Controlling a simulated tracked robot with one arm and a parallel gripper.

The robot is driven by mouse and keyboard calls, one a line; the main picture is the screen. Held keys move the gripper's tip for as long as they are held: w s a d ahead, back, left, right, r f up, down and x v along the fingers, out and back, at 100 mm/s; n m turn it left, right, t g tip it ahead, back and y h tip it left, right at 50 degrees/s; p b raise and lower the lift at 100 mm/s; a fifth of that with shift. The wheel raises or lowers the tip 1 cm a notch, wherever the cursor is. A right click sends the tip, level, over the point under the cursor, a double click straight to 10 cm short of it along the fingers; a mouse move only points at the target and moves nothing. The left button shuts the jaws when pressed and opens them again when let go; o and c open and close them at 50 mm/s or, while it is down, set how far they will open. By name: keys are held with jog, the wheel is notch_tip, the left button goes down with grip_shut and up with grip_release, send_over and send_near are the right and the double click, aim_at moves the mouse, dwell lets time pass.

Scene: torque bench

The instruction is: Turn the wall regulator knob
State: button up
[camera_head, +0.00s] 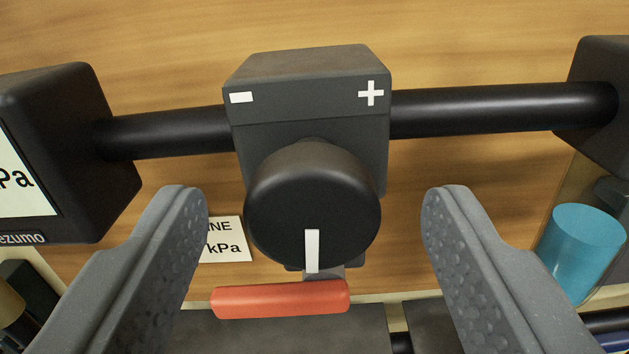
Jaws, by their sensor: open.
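The regulator knob (313,195) is a round dark knob in the middle of the head camera view, with a white pointer line near its lower edge. It sits on the front of a dark regulator body (306,98) marked with a minus at left and a plus at right. My gripper (316,215) is open, with one grey textured finger at left and one at right of the knob. Clear gaps show between the fingers and the knob, and nothing is held. The lower part of the regulator body is hidden behind the knob.
A black pipe (505,108) runs through the regulator to dark boxes at left (65,150) and right (605,105). A red handle (280,299) lies just below the knob. A white label (226,240) is partly hidden by the left finger. A blue cylinder (581,250) stands at right.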

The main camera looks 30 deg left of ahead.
jog(key=shift+w+a+f, duration=0.1)
jog(key=shift+w+a, duration=0.1)
jog(key=shift+w, duration=0.2)
jog(key=c, duration=1)
